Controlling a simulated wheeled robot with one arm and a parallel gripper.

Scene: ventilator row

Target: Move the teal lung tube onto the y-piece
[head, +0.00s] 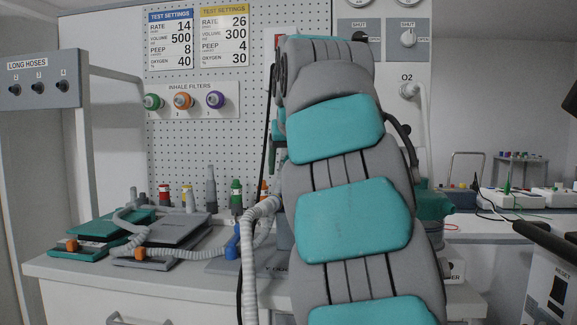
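A teal test lung (112,226) lies at the left of the counter, with a grey test lung (180,232) beside it. A pale corrugated tube (124,222) loops over both; I cannot tell for sure which lung it joins. An orange connector (71,245) is at the teal lung's front, and another orange connector (140,253) is at the grey lung's front. A blue fitting (232,246) is near a white corrugated hose (248,250); whether it is the y-piece I cannot tell. My gripper is not in view.
A large grey and teal padded body, seemingly my arm, blocks the centre. Several coloured fittings (236,196) stand along the counter's back. A filter rack (190,101) hangs on the pegboard. A grey LONG HOSES box (40,80) is at left. The counter front (100,275) is bare.

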